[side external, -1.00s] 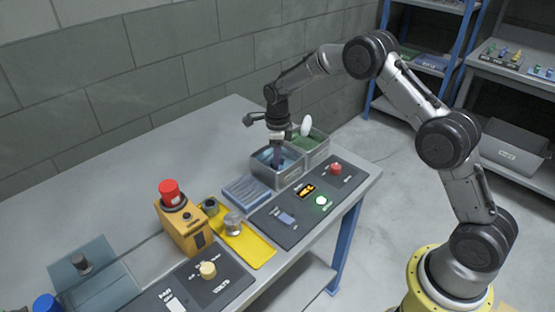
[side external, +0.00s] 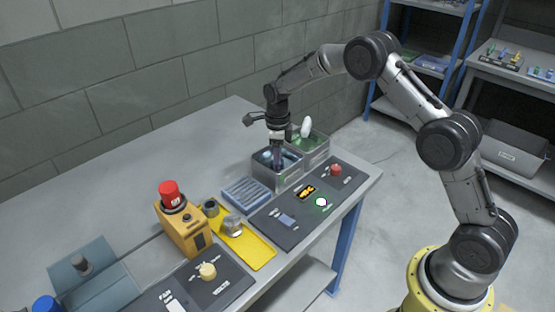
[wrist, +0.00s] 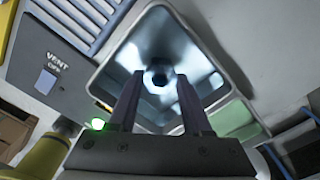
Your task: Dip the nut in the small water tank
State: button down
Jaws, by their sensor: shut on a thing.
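My gripper (side external: 277,160) points straight down, its fingers inside the small metal tank (side external: 262,172) nearer the camera. The tank (wrist: 97,88) surrounds the nut in that view, with bright, bluish reflections inside. The nut is hidden in the side view, and its exact depth against the water cannot be told.
A second tank (side external: 322,150) with a green interior adjoins the first. A blue slotted rack (side external: 246,192) and a dark control panel (side external: 275,233) with a lit green light are close by. A yellow tray (side external: 262,254) with metal parts lies leftward. The table's back is clear.

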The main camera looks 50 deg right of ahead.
notch_tip(320, 180, up, 9)
jog(key=shift+f, duration=0.2)
dwell(0.9)
dwell(1.2)
